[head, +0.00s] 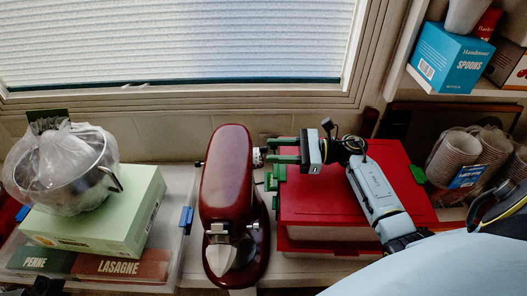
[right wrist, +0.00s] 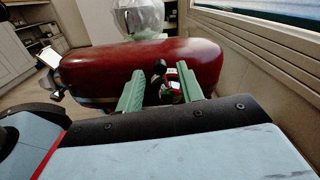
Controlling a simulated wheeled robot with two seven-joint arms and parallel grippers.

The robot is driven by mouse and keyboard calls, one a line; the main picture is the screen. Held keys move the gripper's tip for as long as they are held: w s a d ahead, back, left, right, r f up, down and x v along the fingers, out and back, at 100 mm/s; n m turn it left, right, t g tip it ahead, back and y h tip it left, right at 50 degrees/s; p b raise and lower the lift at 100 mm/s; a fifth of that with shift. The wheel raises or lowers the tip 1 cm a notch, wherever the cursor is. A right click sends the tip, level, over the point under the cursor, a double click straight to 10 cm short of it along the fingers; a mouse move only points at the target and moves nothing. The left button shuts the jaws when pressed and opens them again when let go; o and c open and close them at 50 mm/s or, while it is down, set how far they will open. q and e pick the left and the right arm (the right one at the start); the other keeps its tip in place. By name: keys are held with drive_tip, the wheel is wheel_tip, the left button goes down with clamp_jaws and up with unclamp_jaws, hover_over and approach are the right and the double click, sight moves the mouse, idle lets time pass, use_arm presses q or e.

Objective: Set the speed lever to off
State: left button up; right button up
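The dark red stand mixer (head: 228,180) stands in the middle of the counter; its glossy head crosses the right wrist view (right wrist: 110,70). My right gripper (head: 268,150) is beside the mixer's right side, its green fingers pointing at it. In the right wrist view the fingers (right wrist: 160,88) are apart. A small black knob (right wrist: 160,66), apparently the speed lever's end, and a round silvery part (right wrist: 172,90) show between them. I cannot tell whether either finger touches the lever. A dark part at the head view's lower left edge may be my left gripper; its fingers are not clear.
A red box (head: 330,215) with green latches lies under my right arm. A green box (head: 95,215) with a bagged metal pot (head: 62,180) stands left. Stacked cups (head: 460,155) are at the right. A window (head: 180,40) is behind.

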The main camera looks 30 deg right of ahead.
sight(264, 150)
drive_tip(key=shift+x, duration=1.9)
drive_tip(key=shift+d, duration=0.1)
clamp_jaws()
